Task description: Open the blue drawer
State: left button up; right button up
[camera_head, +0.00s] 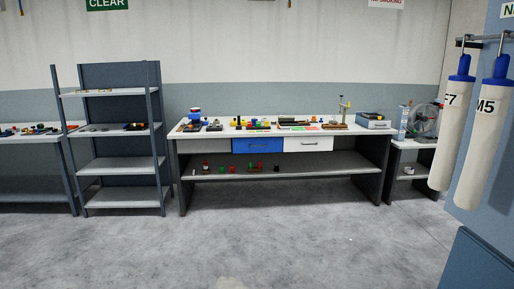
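The blue drawer (257,145) is set under the top of the middle workbench (348,130), near the bench's centre. It has a dark bar handle and its front looks flush with the bench, so it appears shut. A white drawer (308,144) with a similar handle sits directly to its right. The bench stands some way ahead across the floor. Neither of my grippers shows in the head view.
Open concrete floor (270,240) lies in front of the bench. A grey shelf rack (122,165) stands left of it, with another table beyond. A small side table (413,143) is at right. Two hanging white cylinders (486,130) and a blue-grey panel occupy the near right.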

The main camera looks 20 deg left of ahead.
aim_at(256, 139)
jog(key=i+j+u, duration=0.15)
jog(key=i+u, duration=0.25)
jog(key=i, duration=0.55)
jog(key=i+u, duration=0.1)
jog(key=i, duration=2.4)
